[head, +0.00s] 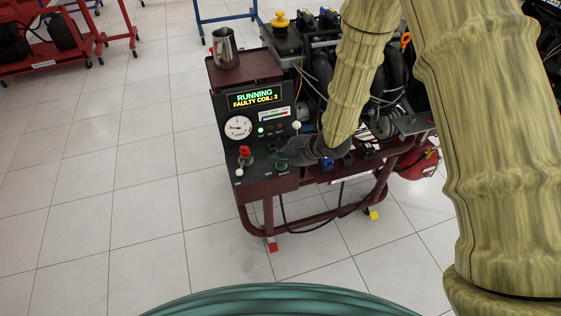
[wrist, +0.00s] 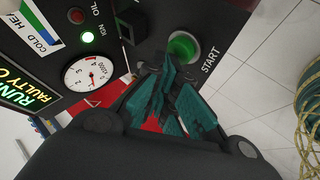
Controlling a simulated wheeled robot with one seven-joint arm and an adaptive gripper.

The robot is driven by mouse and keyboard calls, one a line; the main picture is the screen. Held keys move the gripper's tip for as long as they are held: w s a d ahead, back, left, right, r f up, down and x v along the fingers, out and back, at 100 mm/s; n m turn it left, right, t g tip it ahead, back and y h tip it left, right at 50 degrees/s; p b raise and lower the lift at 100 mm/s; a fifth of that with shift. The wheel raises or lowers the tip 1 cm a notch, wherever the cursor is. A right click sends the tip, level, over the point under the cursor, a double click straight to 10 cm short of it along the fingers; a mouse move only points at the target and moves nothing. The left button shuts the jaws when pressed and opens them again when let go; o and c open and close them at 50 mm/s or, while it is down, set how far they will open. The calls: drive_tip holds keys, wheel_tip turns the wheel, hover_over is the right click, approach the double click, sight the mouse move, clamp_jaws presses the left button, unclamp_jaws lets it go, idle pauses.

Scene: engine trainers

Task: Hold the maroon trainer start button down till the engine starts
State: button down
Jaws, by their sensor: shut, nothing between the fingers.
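The maroon trainer (head: 264,186) stands on the tiled floor with its black panel facing me. Its display (head: 253,100) reads RUNNING, FAULTY COIL: 3. The round start button (wrist: 183,46) is lit green beside the START label in the wrist view; it shows in the head view (head: 282,166) too. My gripper (wrist: 167,70) has its teal fingers shut and empty, with the tips at the button's near edge. I cannot tell whether they touch it. The gauge (wrist: 90,72) needle is off its lower end, and the green IGN lamp (wrist: 87,38) is lit.
A metal pitcher (head: 226,50) stands on the trainer's top ledge. A red switch (head: 244,152) sits at the panel's left. The engine with hoses (head: 390,85) lies behind the panel. A red stand (head: 62,50) is at far left. The floor at left is clear.

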sight(280, 165)
drive_tip(key=shift+r+p, duration=0.35)
drive_tip(key=shift+r, duration=0.25)
drive_tip(key=shift+r+p, duration=1.95)
drive_tip(key=shift+r, duration=0.6)
drive_tip(key=s+d+f+m+h, duration=0.2)
drive_tip(key=s+d+f+m, duration=0.5)
drive_tip(key=s+f, duration=0.25)
drive_tip(key=s+d+f+m+g+h, duration=0.1)
drive_tip(key=s+d+f+m+h, duration=0.1)
drive_tip(key=s, duration=0.7)
drive_tip(key=s+d+f+m+g+h, duration=0.2)
drive_tip(key=s+d+f+m, duration=0.3)
drive_tip(key=s, duration=0.5)
drive_tip(key=s+d+f+m+g+h, duration=0.1)
drive_tip(key=s+d+f+m+h, duration=0.1)
drive_tip(key=s+d+f+m, duration=0.2)
drive_tip(key=s+d+m+p, duration=0.1)
drive_tip(key=s+d+m, duration=0.2)
drive_tip(key=s+d, duration=0.2)
drive_tip(key=shift+s+f+g, duration=0.25)
drive_tip(key=shift+s+g, duration=0.05)
drive_tip(key=shift+s, duration=0.05)
